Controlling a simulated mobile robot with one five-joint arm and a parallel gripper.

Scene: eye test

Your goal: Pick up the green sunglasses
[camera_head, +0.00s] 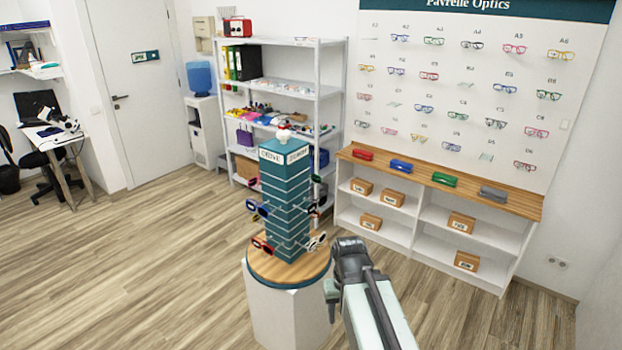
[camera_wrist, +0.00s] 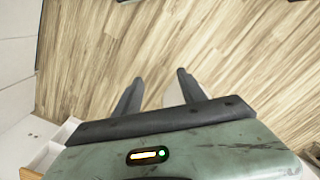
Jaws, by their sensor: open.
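A teal display tower (camera_head: 286,200) carries several sunglasses on its sides. A small green pair (camera_head: 316,178), probably the green sunglasses, sticks out at its upper right; only a little of it shows. My gripper (camera_wrist: 160,77) is open and empty in the wrist view, its two dark fingers apart over bare wooden floor. In the head view my arm reaches up from the bottom, and its end is to the right of the tower and lower than the green pair. The fingers cannot be made out there. No sunglasses show in the wrist view.
The tower stands on a round wooden top (camera_head: 262,270) over a white pedestal (camera_head: 290,318), close to my arm. Red-framed sunglasses (camera_head: 262,245) and blue ones (camera_head: 262,210) hang on its left. A wall shelf (camera_head: 520,205) with cases is at right. Floor at left is clear.

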